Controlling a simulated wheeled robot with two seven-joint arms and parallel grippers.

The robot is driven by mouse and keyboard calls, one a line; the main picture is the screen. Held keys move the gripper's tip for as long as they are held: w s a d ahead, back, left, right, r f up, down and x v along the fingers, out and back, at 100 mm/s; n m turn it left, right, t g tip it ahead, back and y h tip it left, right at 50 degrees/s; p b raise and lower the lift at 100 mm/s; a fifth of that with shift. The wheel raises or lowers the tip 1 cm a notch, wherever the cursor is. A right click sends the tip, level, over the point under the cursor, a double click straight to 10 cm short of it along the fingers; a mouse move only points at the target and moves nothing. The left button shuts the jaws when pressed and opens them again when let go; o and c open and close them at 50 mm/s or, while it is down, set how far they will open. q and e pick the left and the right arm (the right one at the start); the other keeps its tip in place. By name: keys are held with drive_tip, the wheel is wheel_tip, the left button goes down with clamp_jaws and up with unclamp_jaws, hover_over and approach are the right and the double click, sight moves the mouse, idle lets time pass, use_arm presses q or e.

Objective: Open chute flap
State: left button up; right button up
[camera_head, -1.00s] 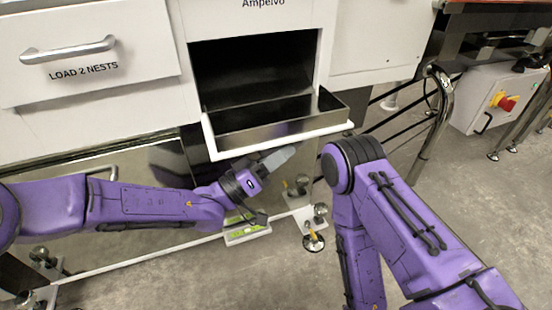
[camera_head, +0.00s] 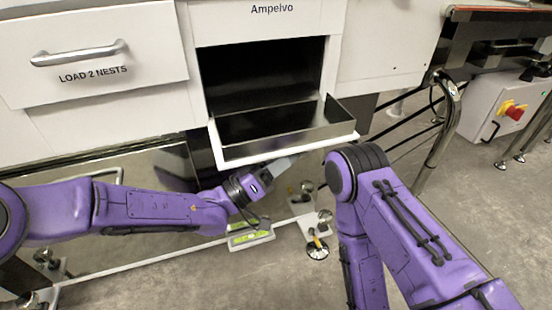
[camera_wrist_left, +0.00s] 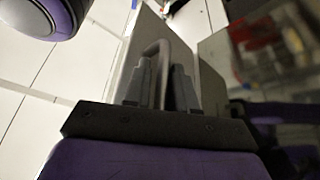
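The chute flap (camera_head: 285,149) is tipped outward below the dark chute opening (camera_head: 262,80) of the white cabinet, with metal side walls and a white front panel. My left gripper (camera_head: 281,167) is under the flap's front edge, its fingertips partly hidden there. In the left wrist view, the flap's grey bar handle (camera_wrist_left: 163,46) runs between the two fingers of my left gripper (camera_wrist_left: 162,82), which look closed on it. The flap's panel (camera_wrist_left: 138,42) stands behind the handle. My right arm is in the head view, but its gripper is not.
A drawer front (camera_head: 90,55) marked "LOAD 2 NESTS" is left of the chute. A green-and-white object (camera_head: 250,237) lies low beneath my left gripper. A grey box with a red knob (camera_head: 514,113) stands at the right. Machine feet and a rail stand near the floor.

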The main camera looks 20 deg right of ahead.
use_arm(q)
drive_tip(key=shift+s+d, duration=0.1)
drive_tip(key=shift+s, duration=0.05)
drive_tip(key=p+v, duration=0.2)
drive_tip(key=v, duration=0.8)
drive_tip(key=shift+a, duration=0.3)
drive_tip(key=shift+f, duration=0.1)
